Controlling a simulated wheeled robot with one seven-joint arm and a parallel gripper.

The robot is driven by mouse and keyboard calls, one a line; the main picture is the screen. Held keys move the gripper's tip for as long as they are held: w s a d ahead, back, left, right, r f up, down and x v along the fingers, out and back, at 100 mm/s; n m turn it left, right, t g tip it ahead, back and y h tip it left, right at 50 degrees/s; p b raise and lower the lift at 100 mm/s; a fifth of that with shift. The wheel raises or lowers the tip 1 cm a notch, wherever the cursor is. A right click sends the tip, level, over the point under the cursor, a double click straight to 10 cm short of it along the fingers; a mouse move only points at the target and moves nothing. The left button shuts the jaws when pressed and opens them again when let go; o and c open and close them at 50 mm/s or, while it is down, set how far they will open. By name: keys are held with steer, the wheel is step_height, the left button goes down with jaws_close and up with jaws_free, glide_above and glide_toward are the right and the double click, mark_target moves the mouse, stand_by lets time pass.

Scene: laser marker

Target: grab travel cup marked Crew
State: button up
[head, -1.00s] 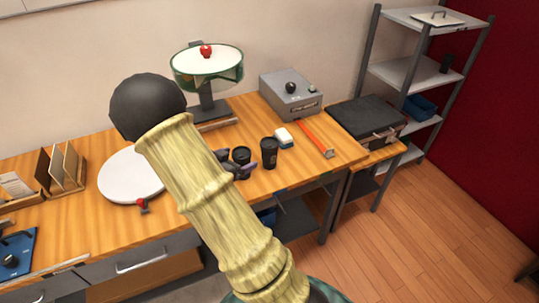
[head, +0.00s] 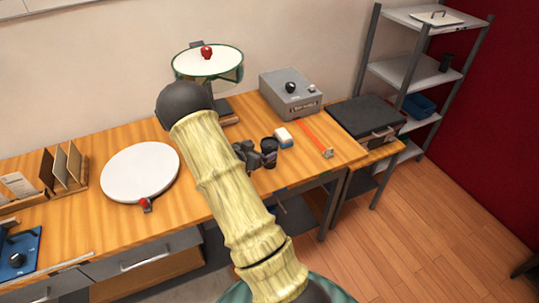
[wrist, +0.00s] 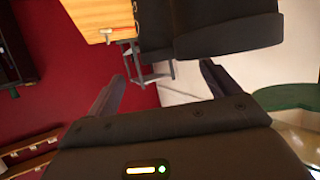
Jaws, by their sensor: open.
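A dark travel cup (head: 269,148) stands upright on the wooden workbench (head: 75,215); any lettering on it is too small to read. My gripper (head: 256,152) is at its left side, close to it; whether they touch I cannot tell. In the wrist view, the fingers of my gripper (wrist: 162,70) are apart with nothing clearly between them. A large black cup-like shape (wrist: 228,38) fills the upper right there, near the right finger. A second dark cup seen earlier left of this one is now hidden behind my arm and gripper.
A white and blue block (head: 283,137) and an orange-red strip (head: 313,138) lie right of the cup. A grey control box (head: 291,93) stands behind. A round white plate (head: 140,172) is at left.

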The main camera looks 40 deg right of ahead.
mark_target(268, 144)
steer(key=shift+w+d+f+p, duration=0.1)
steer(key=shift+w+d+p, duration=0.1)
steer(key=shift+d+p, duration=0.25)
steer(key=p+x, duration=0.1)
steer(key=x, duration=0.3)
steer(key=shift+w+d, duration=0.15)
steer(key=c, duration=0.8)
